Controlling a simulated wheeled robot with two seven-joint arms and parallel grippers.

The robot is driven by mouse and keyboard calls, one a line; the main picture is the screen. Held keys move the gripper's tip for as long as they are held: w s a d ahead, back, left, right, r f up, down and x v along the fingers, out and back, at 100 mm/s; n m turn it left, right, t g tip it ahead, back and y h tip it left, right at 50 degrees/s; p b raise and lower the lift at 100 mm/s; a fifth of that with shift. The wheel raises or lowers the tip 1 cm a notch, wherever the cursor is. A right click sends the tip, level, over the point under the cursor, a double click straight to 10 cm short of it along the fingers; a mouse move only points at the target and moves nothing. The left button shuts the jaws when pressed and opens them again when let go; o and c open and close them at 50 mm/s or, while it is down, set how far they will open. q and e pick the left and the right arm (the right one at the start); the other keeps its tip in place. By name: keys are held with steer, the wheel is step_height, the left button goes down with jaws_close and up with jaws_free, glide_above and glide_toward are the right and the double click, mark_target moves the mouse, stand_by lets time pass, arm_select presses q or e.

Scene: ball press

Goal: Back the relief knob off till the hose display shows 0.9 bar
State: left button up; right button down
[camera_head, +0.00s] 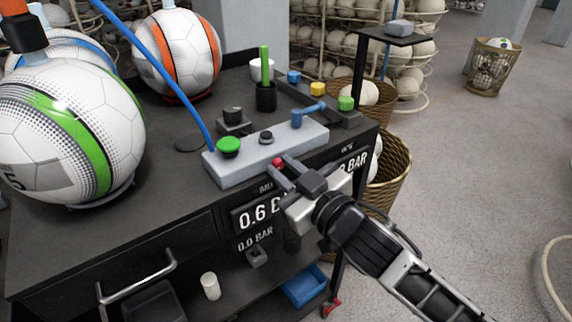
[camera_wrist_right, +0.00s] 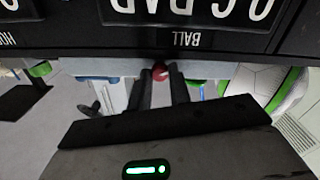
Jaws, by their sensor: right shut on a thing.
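A small red knob (camera_head: 277,162) sits on the front of the long grey valve block (camera_head: 240,168) on the black bench. My right gripper (camera_head: 280,170) is shut on this knob. The knob also shows between the fingers in the right wrist view (camera_wrist_right: 160,72). The hose display (camera_head: 352,163) is right of the gripper; the gripper hides its leading digits, leaving "0 BAR" visible. The ball display (camera_head: 256,215) is left of the gripper and reads 0.6, partly covered. In the wrist view the displays appear upside down.
On the block are a green button (camera_head: 229,146), a black knob (camera_head: 266,138) and a blue lever (camera_head: 308,114). A blue hose (camera_head: 168,78) rises from its left end. Balls on stands fill the bench's left. A lower display (camera_head: 255,240) reads 0.0 BAR.

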steer(key=c, duration=1.6)
jaws_free()
arm_select(q)
steer(key=shift+w+d+r, duration=0.1)
arm_select(e)
steer(key=shift+o, duration=0.2)
steer(key=shift+s+d+f, duration=0.1)
steer(key=shift+s+d, duration=0.25)
steer(key=shift+s, duration=0.1)
arm_select(q)
steer(key=shift+d+f+b, duration=0.15)
steer(key=shift+f+b, duration=0.45)
steer(key=shift+b, duration=0.8)
arm_select(e)
steer(key=v, duration=1.5)
